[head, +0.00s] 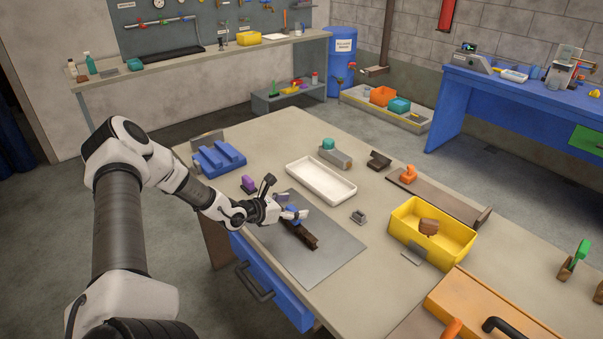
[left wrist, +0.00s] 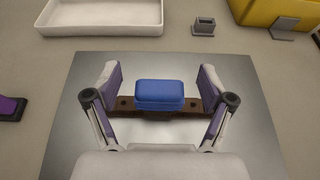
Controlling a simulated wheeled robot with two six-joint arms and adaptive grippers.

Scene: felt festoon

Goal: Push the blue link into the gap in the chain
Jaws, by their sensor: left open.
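A blue block, which I take to be the blue link (left wrist: 160,95), sits on or over a dark brown strip (left wrist: 206,112) with small holes. In the head view the same blue piece (head: 293,221) is partly hidden by my gripper, and the brown strip (head: 306,239) runs out toward the lower right. My left gripper (head: 296,213) is low over the grey plate (head: 330,247). Its fingers stand open on both sides of the blue link, with room between in the left wrist view. No gap or linked chain can be made out. My right gripper is not in view.
A white tray (head: 344,192) lies behind the plate. A small grey block (head: 358,217) and a yellow bin (head: 466,242) stand to the right. A purple piece (head: 248,184) and a blue fixture (head: 217,159) are at the left. The right part of the plate is clear.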

